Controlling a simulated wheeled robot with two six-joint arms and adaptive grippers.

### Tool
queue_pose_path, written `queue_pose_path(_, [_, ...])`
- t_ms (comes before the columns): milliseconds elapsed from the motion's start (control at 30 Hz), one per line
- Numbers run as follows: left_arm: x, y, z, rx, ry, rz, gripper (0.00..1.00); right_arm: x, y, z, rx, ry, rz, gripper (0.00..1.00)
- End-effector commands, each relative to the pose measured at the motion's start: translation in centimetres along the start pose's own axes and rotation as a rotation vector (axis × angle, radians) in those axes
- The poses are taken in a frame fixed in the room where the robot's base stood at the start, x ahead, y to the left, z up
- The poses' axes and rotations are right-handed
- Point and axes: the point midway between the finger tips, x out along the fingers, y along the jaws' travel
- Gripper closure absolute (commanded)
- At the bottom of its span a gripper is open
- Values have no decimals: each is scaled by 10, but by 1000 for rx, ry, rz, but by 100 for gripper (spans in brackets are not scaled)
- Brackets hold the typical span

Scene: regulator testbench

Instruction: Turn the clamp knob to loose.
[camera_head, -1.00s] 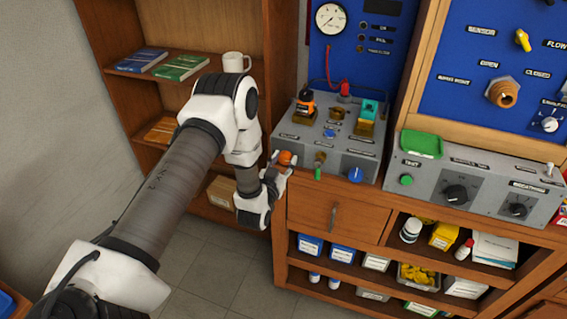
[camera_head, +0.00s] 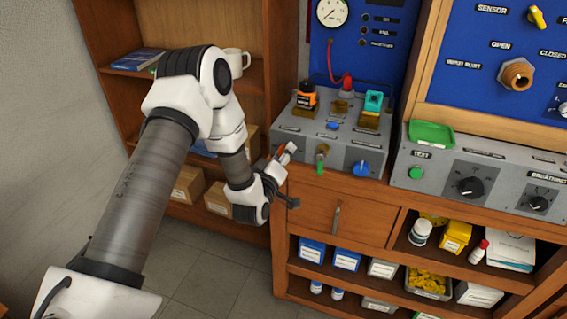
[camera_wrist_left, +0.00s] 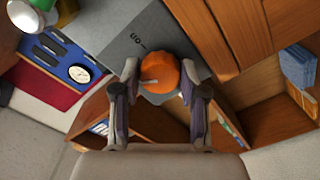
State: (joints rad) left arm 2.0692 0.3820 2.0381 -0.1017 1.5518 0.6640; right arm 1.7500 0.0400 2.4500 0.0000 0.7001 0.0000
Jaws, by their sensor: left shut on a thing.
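The orange clamp knob (camera_wrist_left: 162,76) is on the front face of the grey bench unit (camera_wrist_left: 137,36), with a pale pointer line on it. In the left wrist view it sits between the two fingers of my left gripper (camera_wrist_left: 158,84), which is shut on it. In the head view my left gripper (camera_head: 289,172) is at the left end of the grey unit's front, one finger up and one low to the right. It hides most of the knob there. My right gripper is not in view.
A green-handled valve (camera_head: 321,160) and a blue knob (camera_head: 362,168) are just right of the gripper. A drawer handle (camera_head: 336,219) sits below. A second grey control box (camera_head: 445,181) stands to the right, and a wooden shelf with a white mug (camera_head: 237,61) to the left.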

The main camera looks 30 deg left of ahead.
Motion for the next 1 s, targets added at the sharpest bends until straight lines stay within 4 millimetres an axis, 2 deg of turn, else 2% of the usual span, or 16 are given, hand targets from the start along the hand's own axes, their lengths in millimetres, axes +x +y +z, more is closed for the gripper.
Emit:
queue_pose_path(33, [1, -3, 2, -42, 5, 4, 92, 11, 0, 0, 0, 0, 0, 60])
queue_pose_path(1000, [1, -4, 2, -963, 4, 6, 92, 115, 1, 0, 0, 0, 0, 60])
